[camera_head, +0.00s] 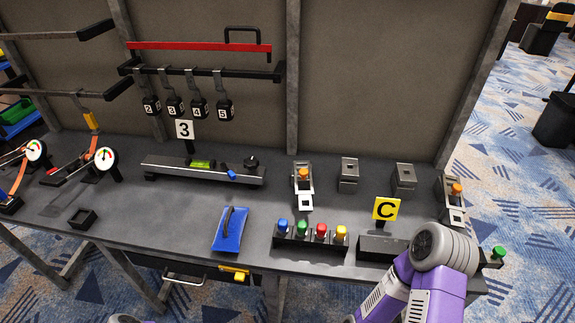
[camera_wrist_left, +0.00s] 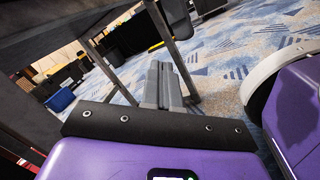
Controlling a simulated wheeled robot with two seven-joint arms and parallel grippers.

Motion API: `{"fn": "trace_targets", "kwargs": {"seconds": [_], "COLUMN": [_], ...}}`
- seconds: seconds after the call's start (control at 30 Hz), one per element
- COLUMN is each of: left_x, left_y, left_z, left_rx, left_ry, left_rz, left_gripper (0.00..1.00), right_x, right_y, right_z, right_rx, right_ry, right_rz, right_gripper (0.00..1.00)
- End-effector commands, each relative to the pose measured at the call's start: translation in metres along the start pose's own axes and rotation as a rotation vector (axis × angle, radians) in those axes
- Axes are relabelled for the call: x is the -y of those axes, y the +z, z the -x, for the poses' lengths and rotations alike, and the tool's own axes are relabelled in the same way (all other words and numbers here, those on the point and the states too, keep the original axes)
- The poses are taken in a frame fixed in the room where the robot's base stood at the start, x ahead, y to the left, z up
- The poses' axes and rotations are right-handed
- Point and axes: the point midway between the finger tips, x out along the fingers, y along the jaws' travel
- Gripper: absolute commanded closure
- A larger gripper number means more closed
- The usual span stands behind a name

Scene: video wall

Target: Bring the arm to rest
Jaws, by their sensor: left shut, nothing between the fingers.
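My left gripper (camera_wrist_left: 161,66) shows in the left wrist view, its two grey fingers together with nothing between them. It points out over the patterned carpet near dark metal legs and touches nothing that I can see. In the head view, a purple arm link of mine with a grey round joint is at the lower right, in front of the right end of the workbench (camera_head: 190,220). The joint hides part of the bench's front edge. No gripper shows in the head view, and my right gripper is out of sight.
On the bench stand a row of coloured knobs (camera_head: 311,240), a blue pad (camera_head: 231,229), a yellow C sign (camera_head: 386,209) and a levelled rail (camera_head: 204,173). Numbered weights (camera_head: 188,108) hang from a bar behind. A blue bin (camera_wrist_left: 60,100) shows in the left wrist view.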

Motion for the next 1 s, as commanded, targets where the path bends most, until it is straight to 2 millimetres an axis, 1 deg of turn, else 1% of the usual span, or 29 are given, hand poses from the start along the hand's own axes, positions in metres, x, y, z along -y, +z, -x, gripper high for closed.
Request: {"fn": "trace_targets", "kwargs": {"seconds": [0.03,0.07,0.1,0.17,0.2,0.27,0.3,0.37,0.4,0.53,0.6,0.7,0.8,1.0], "left_x": [0.010,0.018,0.029,0.041,0.046,0.048,0.046,0.039,0.031,-0.001,-0.016,-0.032,-0.038,-0.040], "left_y": [0.017,0.023,0.031,0.041,0.047,0.054,0.058,0.064,0.068,0.079,0.084,0.089,0.091,0.090], "left_z": [-0.006,-0.007,-0.005,0.001,0.008,0.019,0.028,0.040,0.046,0.059,0.060,0.060,0.060,0.060], "left_rx": [-0.013,-0.031,-0.061,-0.113,-0.155,-0.223,-0.274,-0.351,-0.401,-0.543,-0.597,-0.646,-0.669,-0.672], "left_ry": [-0.165,-0.259,-0.379,-0.549,-0.653,-0.795,-0.879,-0.985,-1.041,-1.144,-1.162,-1.165,-1.162,-1.162], "left_rz": [0.007,0.010,0.006,-0.014,-0.037,-0.088,-0.130,-0.205,-0.262,-0.442,-0.521,-0.598,-0.632,-0.639], "left_gripper": [1.00,1.00,1.00,1.00,1.00,1.00,1.00,1.00,1.00,1.00,1.00,1.00,1.00,1.00], "right_x": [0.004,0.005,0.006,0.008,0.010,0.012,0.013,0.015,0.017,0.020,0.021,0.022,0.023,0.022], "right_y": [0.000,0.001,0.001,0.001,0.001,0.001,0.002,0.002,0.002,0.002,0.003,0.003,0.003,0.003], "right_z": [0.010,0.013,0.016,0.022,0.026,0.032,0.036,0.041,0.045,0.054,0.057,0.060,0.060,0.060], "right_rx": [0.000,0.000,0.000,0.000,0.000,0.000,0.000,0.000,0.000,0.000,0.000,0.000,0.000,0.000], "right_ry": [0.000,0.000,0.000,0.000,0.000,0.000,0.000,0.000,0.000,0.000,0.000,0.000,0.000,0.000], "right_rz": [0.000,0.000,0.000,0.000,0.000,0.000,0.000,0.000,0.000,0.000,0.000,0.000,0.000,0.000], "right_gripper": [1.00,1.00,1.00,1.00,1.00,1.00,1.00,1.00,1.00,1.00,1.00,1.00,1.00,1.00]}}
